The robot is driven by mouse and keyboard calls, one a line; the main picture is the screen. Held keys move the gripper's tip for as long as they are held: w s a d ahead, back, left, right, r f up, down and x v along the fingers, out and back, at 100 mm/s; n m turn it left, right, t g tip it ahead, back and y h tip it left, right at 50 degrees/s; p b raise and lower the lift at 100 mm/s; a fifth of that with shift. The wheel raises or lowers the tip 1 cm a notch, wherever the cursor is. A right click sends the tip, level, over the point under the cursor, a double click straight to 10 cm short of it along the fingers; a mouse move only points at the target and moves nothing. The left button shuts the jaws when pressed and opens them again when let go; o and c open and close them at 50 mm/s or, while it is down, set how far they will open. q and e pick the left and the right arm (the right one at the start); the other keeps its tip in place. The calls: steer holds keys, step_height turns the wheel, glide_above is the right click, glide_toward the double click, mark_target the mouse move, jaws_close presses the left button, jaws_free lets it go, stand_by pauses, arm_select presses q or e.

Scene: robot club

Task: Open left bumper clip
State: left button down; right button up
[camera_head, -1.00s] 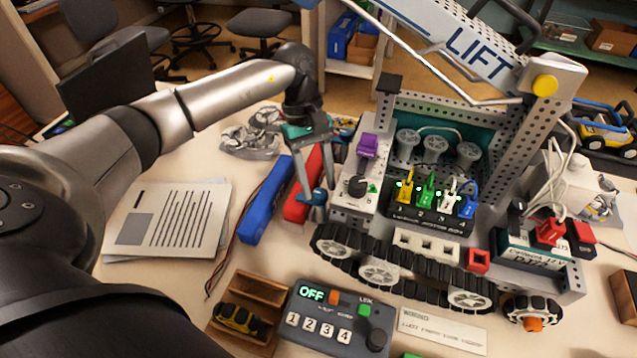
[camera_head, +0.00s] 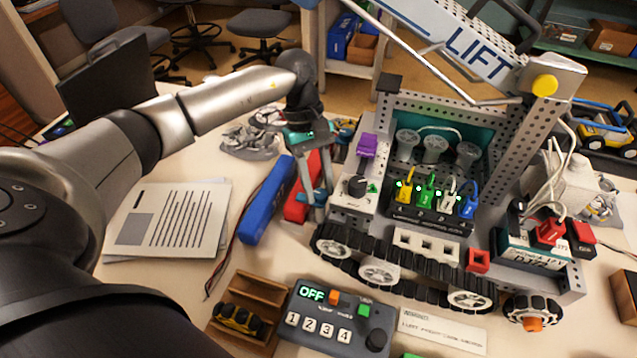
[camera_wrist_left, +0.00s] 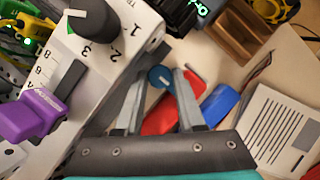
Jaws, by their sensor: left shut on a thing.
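My left gripper (camera_head: 319,205) points down at the left side of the wheeled robot (camera_head: 425,243), beside its front-left track. It is shut on a small round blue clip (camera_head: 312,196). In the left wrist view the blue clip (camera_wrist_left: 160,77) shows between the two grey fingertips (camera_wrist_left: 158,84). The red bumper (camera_head: 300,204) lies right behind the fingers and is partly hidden by them. The blue bumper (camera_head: 266,200) lies to its left. How the clip is fastened is hidden by the fingers. My right gripper is not in view.
A control box reading OFF (camera_head: 338,320) and a wooden tray (camera_head: 262,290) stand at the front. Printed sheets (camera_head: 170,220) lie at the left. A panel with a black dial (camera_head: 358,186) and a purple slider (camera_head: 366,146) is close right of my gripper.

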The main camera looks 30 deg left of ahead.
arm_select(q)
steer(key=shift+n, duration=0.3)
steer(key=n, duration=0.2)
steer(key=n+t, duration=0.1)
steer(key=n, duration=0.1)
steer(key=shift+s+a+t+h, duration=0.1)
steer(key=shift+s+t+h, duration=0.1)
steer(key=shift+t+h, duration=0.1)
steer(key=n+t, duration=0.1)
steer(key=n, duration=0.2)
steer(key=n+t, duration=0.1)
steer(key=n, duration=0.1)
steer(key=shift+s+n, duration=0.2)
steer(key=shift+n, duration=0.2)
steer(key=n+t, duration=0.1)
steer(key=n, duration=0.2)
steer(key=shift+y, duration=0.4)
steer(key=shift+s+d+n+t+y+b, duration=0.1)
steer(key=shift+n+t+y+b, duration=0.25)
steer(key=shift+n, duration=0.75)
steer(key=shift+s+d+n+t+y+b, duration=0.2)
steer(key=shift+n+t, duration=0.25)
steer(key=shift+n, duration=0.65)
steer(key=shift+w+a+n, duration=0.1)
steer(key=shift+w+n, duration=0.05)
steer(key=shift+n, duration=0.15)
steer(key=c, duration=0.8)
jaws_free()
